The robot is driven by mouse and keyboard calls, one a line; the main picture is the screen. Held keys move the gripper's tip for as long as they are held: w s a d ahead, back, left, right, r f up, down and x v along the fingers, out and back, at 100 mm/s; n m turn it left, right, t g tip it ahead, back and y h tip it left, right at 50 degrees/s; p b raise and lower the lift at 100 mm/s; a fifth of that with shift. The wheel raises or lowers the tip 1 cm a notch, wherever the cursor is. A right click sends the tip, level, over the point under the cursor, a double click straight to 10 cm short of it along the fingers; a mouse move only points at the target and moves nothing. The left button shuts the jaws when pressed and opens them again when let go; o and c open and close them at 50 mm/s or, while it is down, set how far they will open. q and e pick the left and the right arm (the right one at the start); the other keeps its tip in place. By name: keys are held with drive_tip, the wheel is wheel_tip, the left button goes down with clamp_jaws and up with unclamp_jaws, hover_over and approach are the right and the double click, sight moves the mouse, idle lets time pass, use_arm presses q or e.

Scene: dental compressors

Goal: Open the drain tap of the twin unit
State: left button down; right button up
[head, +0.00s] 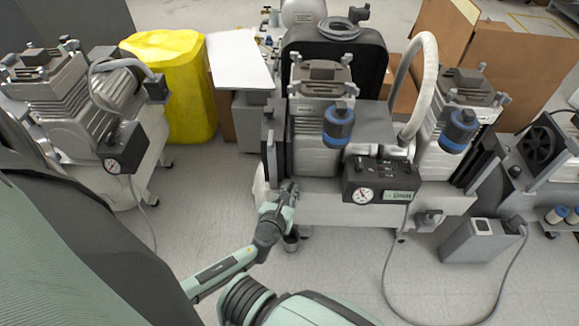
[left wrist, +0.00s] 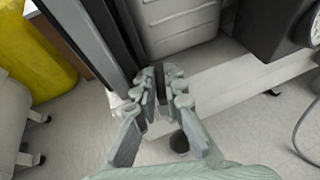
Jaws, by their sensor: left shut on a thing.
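The twin unit (head: 330,203) stands in the middle of the head view, with two cylinder heads on one pale tank, blue-capped filters and a black gauge box (head: 382,184). My left gripper (head: 287,192) is at the tank's front left end. In the left wrist view its fingers (left wrist: 161,88) are close together in front of the pale tank (left wrist: 225,92). They are shut on a small part there, taken to be the drain tap, which the fingers hide almost fully. Its handle angle cannot be told. My right gripper is not in view.
A small cup-like grey thing (head: 291,240) is on the floor below the gripper. Another compressor (head: 75,105) and a yellow bin (head: 172,85) stand at left. A grey box (head: 481,240) with a cable lies at right. The floor in front is mostly clear.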

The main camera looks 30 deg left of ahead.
use_arm(q)
drive_tip(key=c, duration=1.9)
unclamp_jaws()
drive_tip(key=shift+s+f, duration=0.1)
wheel_tip(320, 180, up, 10)
drive_tip(key=shift+r, duration=0.1)
